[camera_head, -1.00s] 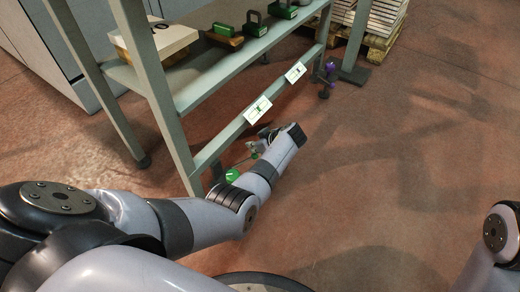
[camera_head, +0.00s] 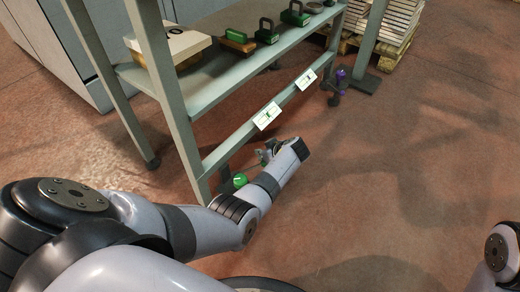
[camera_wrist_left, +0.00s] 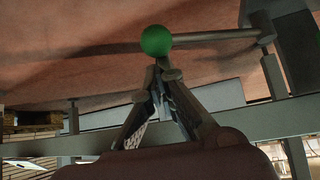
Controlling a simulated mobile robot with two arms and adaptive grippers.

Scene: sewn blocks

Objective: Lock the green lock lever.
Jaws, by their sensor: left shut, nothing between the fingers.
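The green lock lever shows as a green ball knob (camera_head: 240,180) low beside the near leg of the shelf, partly behind my left arm. In the left wrist view the green knob (camera_wrist_left: 156,40) sits on a grey rod that runs right to a post. My left gripper (camera_wrist_left: 163,68) is shut and empty, its fingertips just below the knob in that view. Whether they touch it I cannot tell. In the head view my left gripper (camera_head: 265,154) is mostly hidden by its own wrist. My right gripper is out of view.
The grey-green shelf frame (camera_head: 230,82) stands over the lever. White label plates (camera_head: 267,116) sit on its lower rail. A purple-knobbed lever (camera_head: 340,73) is farther back. Pallets with stacked goods (camera_head: 385,24) stand behind. The reddish floor (camera_head: 400,170) at right is open.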

